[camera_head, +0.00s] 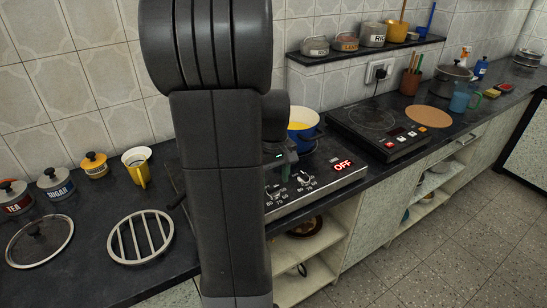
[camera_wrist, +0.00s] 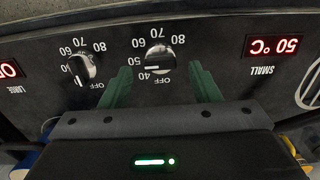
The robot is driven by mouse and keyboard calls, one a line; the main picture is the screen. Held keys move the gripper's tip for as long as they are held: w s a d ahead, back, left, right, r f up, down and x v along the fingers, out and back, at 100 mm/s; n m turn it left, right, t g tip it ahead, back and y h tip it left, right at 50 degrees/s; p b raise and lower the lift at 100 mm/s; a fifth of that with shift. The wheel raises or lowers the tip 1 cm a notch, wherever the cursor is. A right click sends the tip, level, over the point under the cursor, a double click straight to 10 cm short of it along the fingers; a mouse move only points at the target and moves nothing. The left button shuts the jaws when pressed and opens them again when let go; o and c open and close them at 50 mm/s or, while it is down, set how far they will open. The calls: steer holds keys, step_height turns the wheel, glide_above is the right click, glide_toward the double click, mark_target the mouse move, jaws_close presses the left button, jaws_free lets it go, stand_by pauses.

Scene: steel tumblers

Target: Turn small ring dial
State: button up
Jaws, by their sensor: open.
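The small ring dial (camera_wrist: 160,56) is a round metal knob with OFF and temperature marks around it. It is in the middle of the wrist view. The large ring dial (camera_wrist: 83,70) is to the left in the wrist view, outside the fingers. In the head view my arm hides much of the hob (camera_head: 320,185); its visible display (camera_head: 342,165) reads OFF.
A blue pot (camera_head: 303,134) stands on the hob behind the dials. A black induction cooker (camera_head: 380,128) stands to the right.

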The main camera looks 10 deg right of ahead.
mark_target(273, 187)
step_height(273, 187, up, 12)
steer(key=p, duration=0.1)
stand_by(0.5)
step_height(273, 187, down, 14)
steer(key=shift+r+b, duration=0.1)
steer(key=shift+b, duration=0.55)
steer(key=shift+r, duration=0.1)
